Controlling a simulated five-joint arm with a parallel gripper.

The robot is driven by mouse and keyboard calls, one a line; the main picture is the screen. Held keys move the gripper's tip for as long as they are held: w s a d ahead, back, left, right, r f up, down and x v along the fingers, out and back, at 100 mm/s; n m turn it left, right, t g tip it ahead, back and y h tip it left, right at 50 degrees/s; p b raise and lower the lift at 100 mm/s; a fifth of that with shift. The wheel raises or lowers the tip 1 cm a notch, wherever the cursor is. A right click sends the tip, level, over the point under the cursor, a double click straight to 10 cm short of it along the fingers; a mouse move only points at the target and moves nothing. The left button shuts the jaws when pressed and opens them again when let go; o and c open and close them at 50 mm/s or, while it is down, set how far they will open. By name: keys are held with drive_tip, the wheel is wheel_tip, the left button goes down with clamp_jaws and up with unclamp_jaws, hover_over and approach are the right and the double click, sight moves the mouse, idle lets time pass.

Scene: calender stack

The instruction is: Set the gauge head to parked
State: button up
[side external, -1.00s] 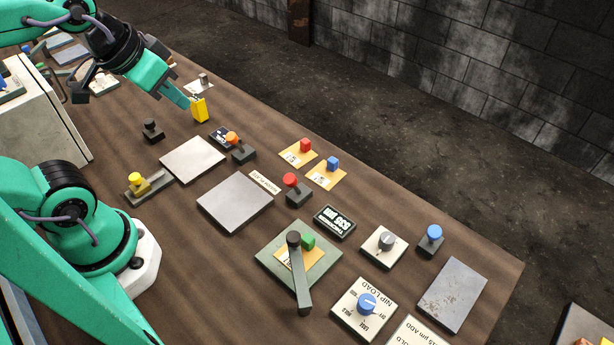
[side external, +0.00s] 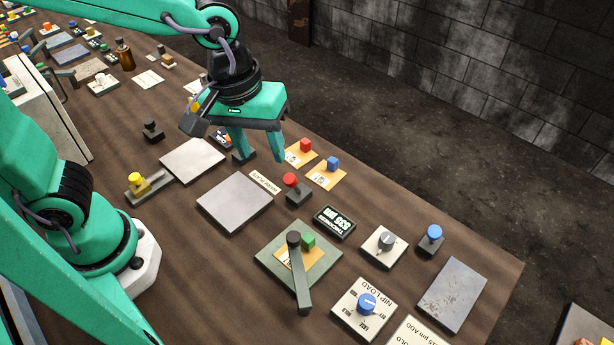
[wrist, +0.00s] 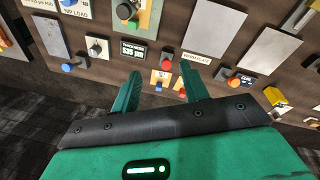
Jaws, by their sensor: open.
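No readable label names the gauge head. A green plate (side external: 268,253) carries a dark swing arm (side external: 301,280) with a round black knob (side external: 293,239), beside a lit thickness display (side external: 335,222). I take this arm for the gauge head. It lies across the plate, its lower end overhanging the front edge. A green block (side external: 309,241) on an orange card sits beside the knob. My gripper (side external: 260,152) is open and empty, pointing down above the table, behind and left of the plate. In the wrist view the fingers (wrist: 159,70) are apart, with the plate (wrist: 148,18) at the top.
A red-topped button (side external: 291,181) stands between my gripper and the green plate. Red (side external: 306,145) and blue (side external: 333,163) blocks lie on orange cards nearby. A grey plate (side external: 235,202) lies left; dial boxes, including the nip load dial (side external: 366,303), lie right.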

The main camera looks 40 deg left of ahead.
sight(294, 236)
drive_tip(key=d+f, duration=0.1)
drive_tip(key=d, duration=0.2)
drive_tip(key=s+d+f+n+g, duration=0.1)
drive_tip(key=d+f, duration=0.1)
drive_tip(key=d, duration=0.1)
drive_tip(key=s+d+f+n, duration=0.1)
drive_tip(key=d, duration=0.2)
drive_tip(key=shift+f+g+y, duration=0.25)
drive_tip(key=shift+g+y, duration=0.05)
drive_tip(key=shift+y, duration=0.1)
drive_tip(key=shift+a+f, duration=0.1)
drive_tip(key=shift+f, duration=3.8)
clamp_jaws()
